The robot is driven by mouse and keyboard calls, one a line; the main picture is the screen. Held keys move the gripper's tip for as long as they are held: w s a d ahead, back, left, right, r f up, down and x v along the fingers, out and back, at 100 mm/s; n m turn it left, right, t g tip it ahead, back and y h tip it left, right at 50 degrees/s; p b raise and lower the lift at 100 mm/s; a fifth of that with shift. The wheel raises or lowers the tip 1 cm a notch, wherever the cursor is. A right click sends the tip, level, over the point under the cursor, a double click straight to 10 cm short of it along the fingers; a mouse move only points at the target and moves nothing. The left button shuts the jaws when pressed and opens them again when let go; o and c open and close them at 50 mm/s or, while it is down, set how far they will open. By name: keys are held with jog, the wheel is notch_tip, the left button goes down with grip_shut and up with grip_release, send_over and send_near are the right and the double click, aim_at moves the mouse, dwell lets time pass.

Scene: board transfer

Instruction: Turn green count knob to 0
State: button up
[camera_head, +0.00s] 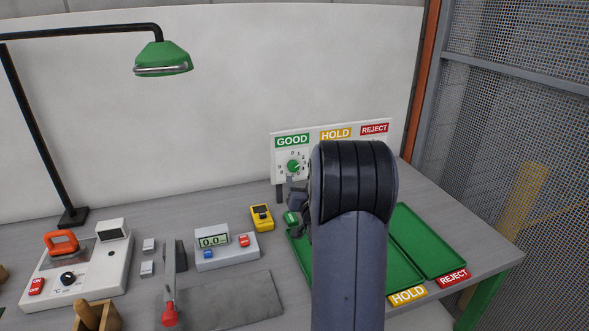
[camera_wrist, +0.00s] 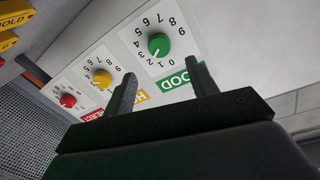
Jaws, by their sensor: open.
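The green count knob (camera_head: 293,166) sits on a numbered dial under the GOOD label on the upright white board. In the wrist view the green knob (camera_wrist: 159,45) is clear, with the board turned nearly upside down. A pale mark shows on its lower side, near the low digits; I cannot tell the exact number. My gripper (camera_wrist: 163,82) is open and empty. Its two fingers are apart, in front of the GOOD label, with the knob beyond their tips. They do not appear to touch it. In the head view my gripper (camera_head: 299,200) is partly hidden by my arm.
A yellow knob (camera_wrist: 102,78) and a red knob (camera_wrist: 67,100) stand beside it on the board. Green trays (camera_head: 428,240) lie below. A yellow meter (camera_head: 262,217), a display box (camera_head: 226,248) and a lamp (camera_head: 163,60) are to the left.

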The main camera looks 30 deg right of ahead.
aim_at(294, 169)
jog(key=p+x, duration=0.2)
jog(key=x, duration=0.6)
jog(key=shift+w+d+f, duration=0.1)
jog(key=shift+w, duration=0.05)
jog(key=c, duration=1)
jog(key=shift+f+n+b, duration=0.2)
jog(key=shift+n+b, duration=0.1)
jog(key=shift+b, duration=0.6)
